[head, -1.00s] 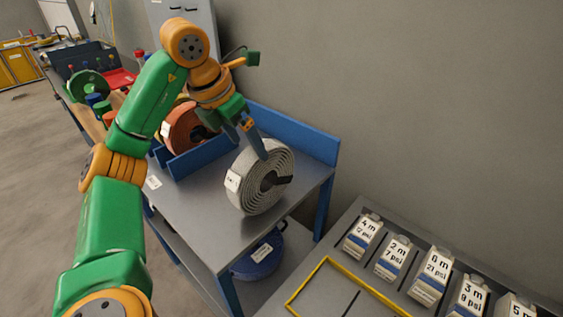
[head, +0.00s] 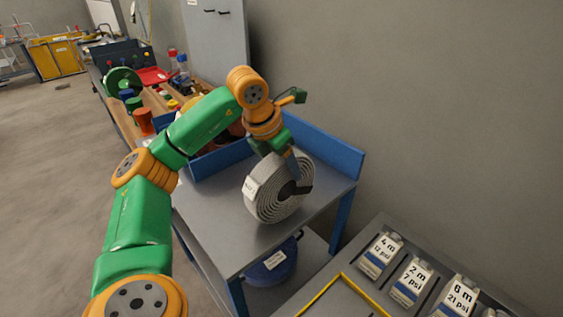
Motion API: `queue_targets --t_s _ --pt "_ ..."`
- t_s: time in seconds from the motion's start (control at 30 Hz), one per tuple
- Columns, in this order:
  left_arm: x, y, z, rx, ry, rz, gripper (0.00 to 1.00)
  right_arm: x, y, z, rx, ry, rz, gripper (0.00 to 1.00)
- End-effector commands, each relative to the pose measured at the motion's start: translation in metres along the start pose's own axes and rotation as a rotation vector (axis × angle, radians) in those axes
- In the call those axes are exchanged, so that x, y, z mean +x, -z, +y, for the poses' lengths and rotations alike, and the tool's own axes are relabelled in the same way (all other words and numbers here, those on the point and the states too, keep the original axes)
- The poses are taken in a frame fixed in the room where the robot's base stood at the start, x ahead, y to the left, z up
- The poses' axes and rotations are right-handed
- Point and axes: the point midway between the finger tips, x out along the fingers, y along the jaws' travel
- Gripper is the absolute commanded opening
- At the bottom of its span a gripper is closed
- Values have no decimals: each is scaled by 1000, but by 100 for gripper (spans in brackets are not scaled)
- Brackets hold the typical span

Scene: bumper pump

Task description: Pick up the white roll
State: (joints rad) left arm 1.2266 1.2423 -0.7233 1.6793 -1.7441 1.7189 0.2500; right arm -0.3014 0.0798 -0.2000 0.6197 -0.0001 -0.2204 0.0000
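The white roll (head: 262,204) is a coiled flat hose standing on edge on the grey tabletop of a blue-framed bench (head: 215,215). It has a small label on its left side and a dark piece at its centre. My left gripper (head: 291,167) is over the top of the roll, pointing down, with a finger against or just in front of its upper face. The other finger is hidden, so I cannot tell whether the gripper is closed on the roll. My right gripper is not in view.
A blue raised edge (head: 325,150) runs along the bench's back by the wall. A blue roll (head: 270,268) lies on the lower shelf. A grey rack with labelled weights (head: 412,282) stands at the lower right. Bare tabletop lies left of the white roll.

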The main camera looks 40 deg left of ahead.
Motion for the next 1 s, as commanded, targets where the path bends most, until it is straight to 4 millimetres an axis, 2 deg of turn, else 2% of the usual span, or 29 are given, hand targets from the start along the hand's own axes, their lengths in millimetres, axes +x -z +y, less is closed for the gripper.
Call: queue_targets --t_s 0.03,0.2,0.67,0.87,1.0 --pt "0 0 0 0 0 0 47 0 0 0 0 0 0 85" --pt "0 0 0 0 0 0 1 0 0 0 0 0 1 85" --pt "-3 -2 0 0 0 -5 0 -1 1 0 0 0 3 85" --pt "-20 -10 0 0 0 -7 0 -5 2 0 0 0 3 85" --pt "-38 -12 4 -4 -1 -8 0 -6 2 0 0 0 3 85"
